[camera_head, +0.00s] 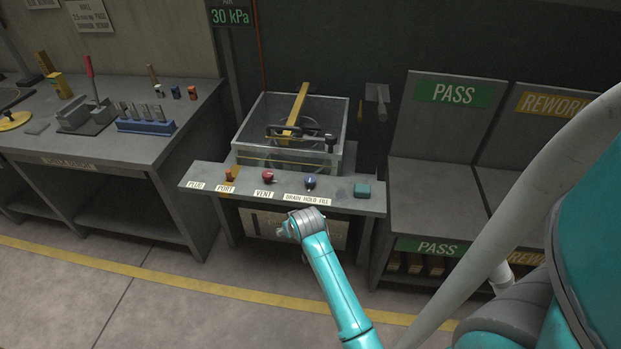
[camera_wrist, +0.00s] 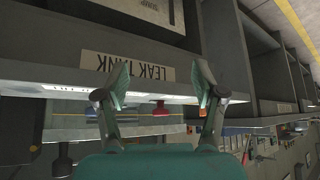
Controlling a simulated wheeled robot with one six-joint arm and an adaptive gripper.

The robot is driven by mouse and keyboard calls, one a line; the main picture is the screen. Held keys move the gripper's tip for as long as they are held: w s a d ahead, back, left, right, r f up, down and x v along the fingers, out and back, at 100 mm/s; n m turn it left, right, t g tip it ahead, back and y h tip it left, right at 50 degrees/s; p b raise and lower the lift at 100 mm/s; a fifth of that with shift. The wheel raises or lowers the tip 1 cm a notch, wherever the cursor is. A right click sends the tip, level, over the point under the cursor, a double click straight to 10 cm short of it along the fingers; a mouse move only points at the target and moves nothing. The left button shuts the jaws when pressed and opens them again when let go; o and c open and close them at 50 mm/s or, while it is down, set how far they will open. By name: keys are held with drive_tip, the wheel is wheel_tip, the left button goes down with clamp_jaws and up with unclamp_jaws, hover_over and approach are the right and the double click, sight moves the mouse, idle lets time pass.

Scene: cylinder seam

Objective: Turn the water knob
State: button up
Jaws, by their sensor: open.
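The blue knob (camera_head: 310,182) stands on the bench's front shelf behind the label DRAIN HOLD FILL. A red knob (camera_head: 268,177) stands to its left behind the VENT label. My gripper (camera_head: 288,229) is in front of and below the shelf edge, apart from both knobs. In the wrist view, which is upside down, my gripper (camera_wrist: 160,88) is open and empty, its fingers spread before the LEAK TANK sign (camera_wrist: 127,66). The red knob (camera_wrist: 160,108) shows between the fingers. A blue patch beside the left finger may be the blue knob, mostly hidden.
A clear tank (camera_head: 253,126) with a yellow bar stands behind the shelf (camera_head: 345,201). A tool bench (camera_head: 150,150) is left, the PASS bench (camera_head: 435,185) right. Floor in front is clear.

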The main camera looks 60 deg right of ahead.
drive_tip(key=w+d+r+m+g, duration=0.1)
drive_tip(key=w+d+r+g, duration=0.1)
drive_tip(key=d+r, duration=0.55)
drive_tip(key=m, duration=0.1)
approach(310, 178)
drive_tip(key=shift+g+y, duration=0.4)
drive_tip(key=x, duration=0.9)
drive_tip(key=shift+w+d+r, duration=0.15)
drive_tip(key=shift+w+d, duration=0.05)
drive_tip(key=shift+d, duration=0.05)
